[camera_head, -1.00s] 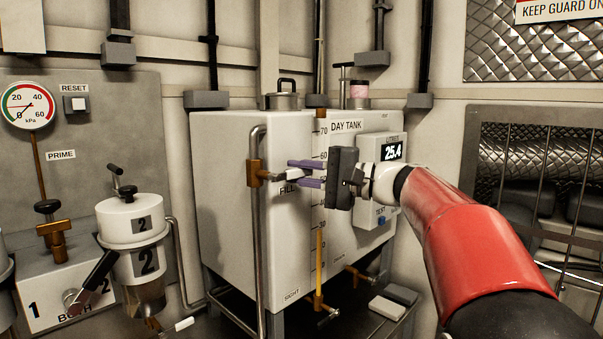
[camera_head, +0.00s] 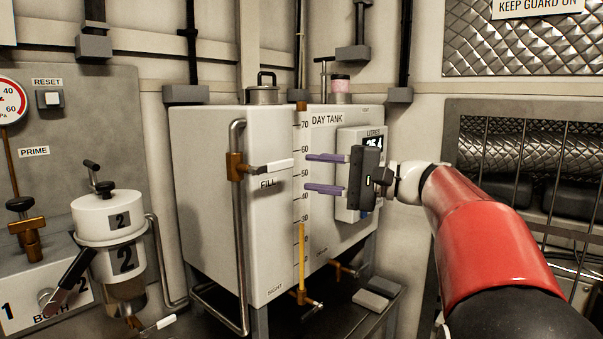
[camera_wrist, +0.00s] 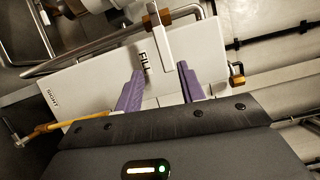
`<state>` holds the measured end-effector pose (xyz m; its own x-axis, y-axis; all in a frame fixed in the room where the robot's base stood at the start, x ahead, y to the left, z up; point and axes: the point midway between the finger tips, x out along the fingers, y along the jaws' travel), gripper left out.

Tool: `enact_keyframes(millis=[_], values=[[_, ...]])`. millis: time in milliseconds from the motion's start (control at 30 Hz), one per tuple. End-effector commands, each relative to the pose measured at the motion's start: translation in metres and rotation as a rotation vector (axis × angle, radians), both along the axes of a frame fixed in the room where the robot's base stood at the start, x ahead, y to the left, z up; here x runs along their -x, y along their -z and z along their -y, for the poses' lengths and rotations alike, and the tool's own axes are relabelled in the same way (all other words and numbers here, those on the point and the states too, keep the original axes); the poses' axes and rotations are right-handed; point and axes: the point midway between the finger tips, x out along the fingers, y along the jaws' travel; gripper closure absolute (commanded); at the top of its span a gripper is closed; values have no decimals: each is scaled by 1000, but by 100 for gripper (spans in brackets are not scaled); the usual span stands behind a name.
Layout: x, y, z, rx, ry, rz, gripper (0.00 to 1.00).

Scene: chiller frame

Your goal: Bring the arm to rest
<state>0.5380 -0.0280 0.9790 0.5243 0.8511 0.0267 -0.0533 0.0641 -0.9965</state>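My gripper (camera_head: 324,173) is in front of the day tank (camera_head: 222,215), with its two purple fingers spread apart and nothing between them. The fingers point left toward the FILL valve's white lever (camera_head: 268,168) and are apart from it. The red arm reaches in from the right. In the wrist view the open fingers (camera_wrist: 158,90) show against the tank's white face (camera_wrist: 95,88), with the lever (camera_wrist: 155,48) beyond them. The gripper body hides part of the LITRES display (camera_head: 371,141).
A filter canister marked 2 (camera_head: 108,222) stands at left beside a black-handled selector (camera_head: 72,280). A sight tube with a yellow column (camera_head: 302,255) runs down the tank's front edge. A barred guard opening (camera_head: 520,180) is at right.

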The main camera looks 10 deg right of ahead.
Motion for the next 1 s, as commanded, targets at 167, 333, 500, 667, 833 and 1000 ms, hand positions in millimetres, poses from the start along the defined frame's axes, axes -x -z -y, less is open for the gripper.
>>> enact_keyframes(millis=[167, 333, 500, 667, 833, 1000], values=[[3, 0, 4, 0, -1, 0, 61], [3, 0, 4, 0, -1, 0, 61], [15, 15, -14, 68, -2, -42, 61], [64, 78, -59, 337, -2, -162, 61], [144, 173, -81, 772, -18, -228, 61], [215, 250, -64, 1211, -46, -167, 61]])
